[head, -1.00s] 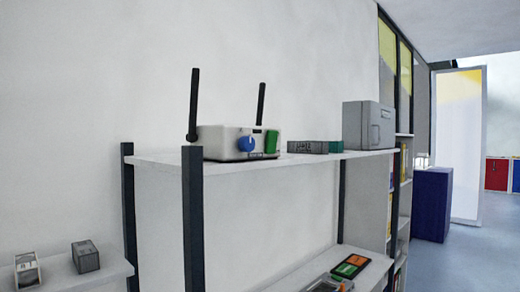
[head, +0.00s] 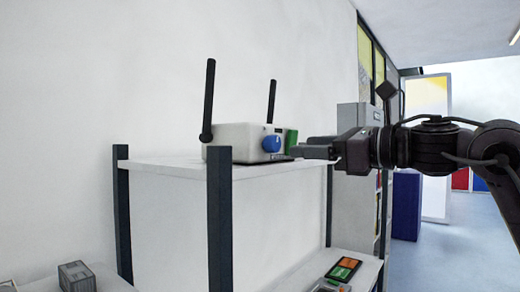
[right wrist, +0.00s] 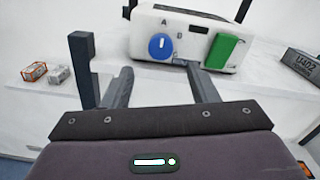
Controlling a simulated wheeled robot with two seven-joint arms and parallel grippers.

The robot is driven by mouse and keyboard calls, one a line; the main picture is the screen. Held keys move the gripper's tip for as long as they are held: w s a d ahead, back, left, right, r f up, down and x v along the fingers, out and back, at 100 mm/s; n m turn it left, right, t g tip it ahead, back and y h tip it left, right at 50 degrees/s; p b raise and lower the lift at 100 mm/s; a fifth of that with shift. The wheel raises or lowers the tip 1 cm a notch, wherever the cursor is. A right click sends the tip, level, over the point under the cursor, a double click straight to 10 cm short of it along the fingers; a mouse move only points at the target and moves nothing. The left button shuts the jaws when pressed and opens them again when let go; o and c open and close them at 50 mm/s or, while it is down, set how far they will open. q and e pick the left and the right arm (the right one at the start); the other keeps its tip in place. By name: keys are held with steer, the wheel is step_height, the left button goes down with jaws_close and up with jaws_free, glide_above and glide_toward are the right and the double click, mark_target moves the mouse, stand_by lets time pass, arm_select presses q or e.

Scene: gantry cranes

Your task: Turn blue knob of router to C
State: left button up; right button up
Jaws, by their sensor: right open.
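The white router (head: 236,140) with two black antennas stands on the upper shelf. Its round blue knob (head: 271,144) is on the front face, with a green block (head: 291,141) to its right. The right wrist view shows the router (right wrist: 200,22), the knob (right wrist: 160,45) with a pale pointer mark, and the green block (right wrist: 223,50). Letters A and B are readable above and right of the knob; no C is readable. My right gripper (head: 303,149) is open and empty, in front of the router. In the right wrist view its fingers (right wrist: 158,80) are apart, short of the knob.
The white shelf (head: 270,180) has dark posts (head: 220,225). In the right wrist view a grey box marked U402 (right wrist: 303,63) lies right of the router. Items with green and orange faces (head: 343,270) lie on the lower shelf.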

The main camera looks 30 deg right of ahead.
mark_target(277, 145)
steer(key=shift+p+x, duration=0.35)
steer(key=shift+x, duration=0.8)
steer(key=p+x, duration=0.2)
steer(key=x, duration=0.2)
steer(key=shift+w+a+r, duration=0.1)
steer(key=shift+w+r, duration=0.05)
steer(key=shift+w, duration=0.15)
steer(key=shift+w+a, duration=0.1)
steer(key=shift+w, duration=0.2)
steer(key=shift+s, duration=0.15)
arm_select(q)
steer(key=r, duration=0.2)
steer(key=shift+s+d+r, duration=0.1)
steer(key=shift+d+r, duration=0.25)
steer(key=shift+d, duration=0.05)
arm_select(e)
steer(key=c, duration=1)
